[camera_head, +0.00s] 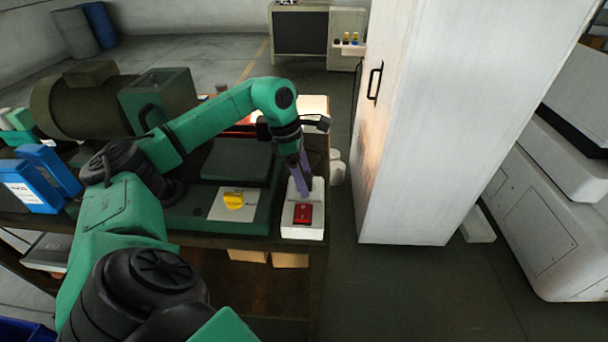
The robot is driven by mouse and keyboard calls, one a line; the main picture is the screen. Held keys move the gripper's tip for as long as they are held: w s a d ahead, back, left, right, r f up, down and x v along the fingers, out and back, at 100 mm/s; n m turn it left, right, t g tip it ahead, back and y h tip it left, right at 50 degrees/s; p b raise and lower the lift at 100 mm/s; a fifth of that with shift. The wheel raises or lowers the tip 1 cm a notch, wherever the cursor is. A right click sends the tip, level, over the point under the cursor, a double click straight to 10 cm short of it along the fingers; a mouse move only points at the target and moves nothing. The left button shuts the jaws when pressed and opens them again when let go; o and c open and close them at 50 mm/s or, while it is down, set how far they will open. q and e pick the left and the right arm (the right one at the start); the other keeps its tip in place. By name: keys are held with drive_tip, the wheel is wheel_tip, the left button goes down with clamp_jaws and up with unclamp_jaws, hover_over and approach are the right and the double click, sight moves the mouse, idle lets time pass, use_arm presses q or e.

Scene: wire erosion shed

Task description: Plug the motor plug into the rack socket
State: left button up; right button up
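My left gripper (302,190) reaches down over the right end of the bench, its purple fingers at the back part of a white box (303,231) with a red switch (303,213). The fingers look close together. I cannot make out a plug between them or tell whether they touch the box. A socket opening is not visible; the fingers cover part of the box top. A large dark green motor-like cylinder (85,107) lies at the back left of the bench. My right gripper is not in view.
A panel with a yellow knob (234,200) is left of the white box. Blue boxes (30,186) stand at the bench's left. A tall white cabinet (430,120) stands right of the bench, with open floor between.

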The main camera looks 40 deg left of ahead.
use_arm(q)
drive_tip(key=shift+r, duration=0.1)
drive_tip(key=v, duration=1.4)
drive_tip(key=shift+r, duration=0.25)
